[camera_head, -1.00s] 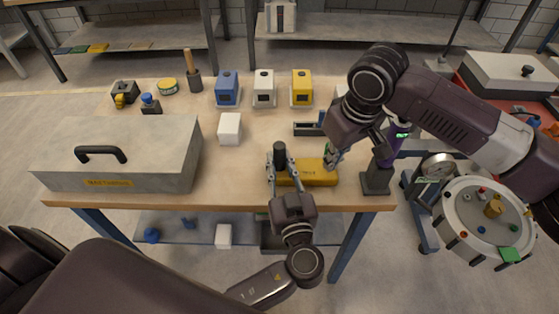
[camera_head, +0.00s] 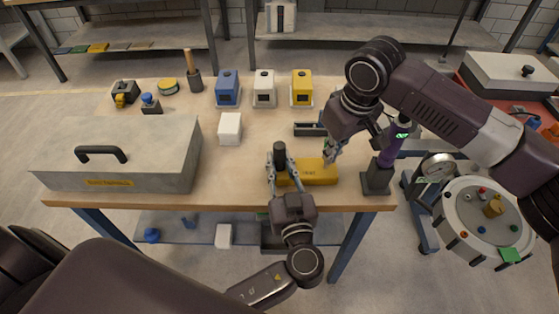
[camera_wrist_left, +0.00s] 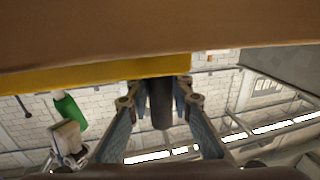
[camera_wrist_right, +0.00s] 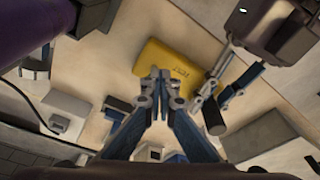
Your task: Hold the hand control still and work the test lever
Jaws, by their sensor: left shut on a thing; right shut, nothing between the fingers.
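The hand control is a yellow box (camera_head: 315,172) lettered TEST, lying at the table's front edge with a black upright grip (camera_head: 279,154) at its left end. The box also shows in the right wrist view (camera_wrist_right: 168,68). My left gripper (camera_head: 282,168) is shut around the black grip. The grip also shows between its fingers in the left wrist view (camera_wrist_left: 161,104). My right gripper (camera_head: 330,155) is shut and empty at the box's right end; contact cannot be told. A green cylindrical part (camera_wrist_left: 69,108) shows beside it in the left wrist view; I cannot tell whether it is the test lever.
A grey case (camera_head: 120,155) with a black handle fills the table's left. A white block (camera_head: 230,128) and blue (camera_head: 228,90), white (camera_head: 264,90) and yellow (camera_head: 301,90) boxes stand behind. A dark stand (camera_head: 376,178) is close right of the control. A gauge (camera_head: 438,167) is further right.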

